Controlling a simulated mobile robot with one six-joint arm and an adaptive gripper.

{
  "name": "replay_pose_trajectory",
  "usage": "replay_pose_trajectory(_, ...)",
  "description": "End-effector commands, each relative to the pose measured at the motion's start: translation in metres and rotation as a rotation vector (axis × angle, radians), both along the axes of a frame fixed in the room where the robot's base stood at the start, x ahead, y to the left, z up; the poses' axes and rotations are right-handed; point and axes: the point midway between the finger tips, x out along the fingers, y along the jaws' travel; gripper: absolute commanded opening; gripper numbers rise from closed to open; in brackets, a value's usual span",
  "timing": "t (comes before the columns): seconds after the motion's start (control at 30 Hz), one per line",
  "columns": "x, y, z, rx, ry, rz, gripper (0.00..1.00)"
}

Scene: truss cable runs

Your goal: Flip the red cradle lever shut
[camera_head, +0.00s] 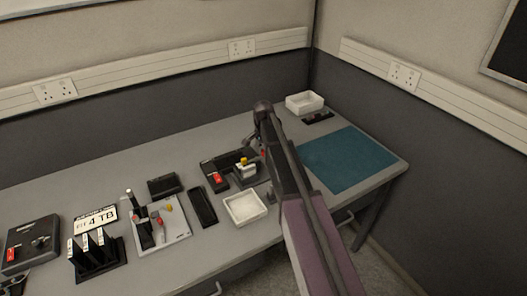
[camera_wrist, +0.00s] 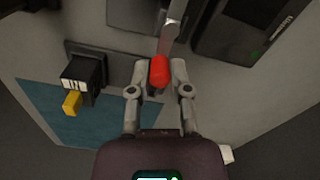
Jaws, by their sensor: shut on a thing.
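My gripper (camera_wrist: 159,76) is shut on the red cradle lever (camera_wrist: 159,69) in the wrist view. The lever's rounded red grip sits between the two fingertips, and its flat metal arm runs up from there. In the head view my arm crosses the bench and hides most of the gripper and lever. A dark unit (camera_head: 222,163) with a red part and a yellow part stands just left of the arm.
A black block with a yellow tab (camera_wrist: 76,88) stands left of my fingers, and a dark box (camera_wrist: 243,30) is at upper right. On the bench are a white tray (camera_head: 246,209), a white bin (camera_head: 305,103), a black rack (camera_head: 97,256) and a clear teal mat (camera_head: 350,158).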

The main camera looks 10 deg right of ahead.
Motion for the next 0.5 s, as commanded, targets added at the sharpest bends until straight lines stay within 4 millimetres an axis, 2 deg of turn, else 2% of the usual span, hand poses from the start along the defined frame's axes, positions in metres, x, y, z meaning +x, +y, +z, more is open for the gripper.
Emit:
replay_pose_trajectory(0.03, -0.0016, 0.0015, -0.0003, 0.003, 0.004, 0.001, 0.34)
replay_pose_trajectory(0.1, -0.0015, 0.0012, -0.0003, 0.003, 0.003, 0.001, 0.55)
replay_pose_trajectory(0.13, -0.0014, 0.0011, -0.0003, 0.003, 0.003, 0.001, 0.6)
replay_pose_trajectory(0.5, -0.0006, 0.0003, -0.0001, 0.001, 0.002, 0.002, 0.6)
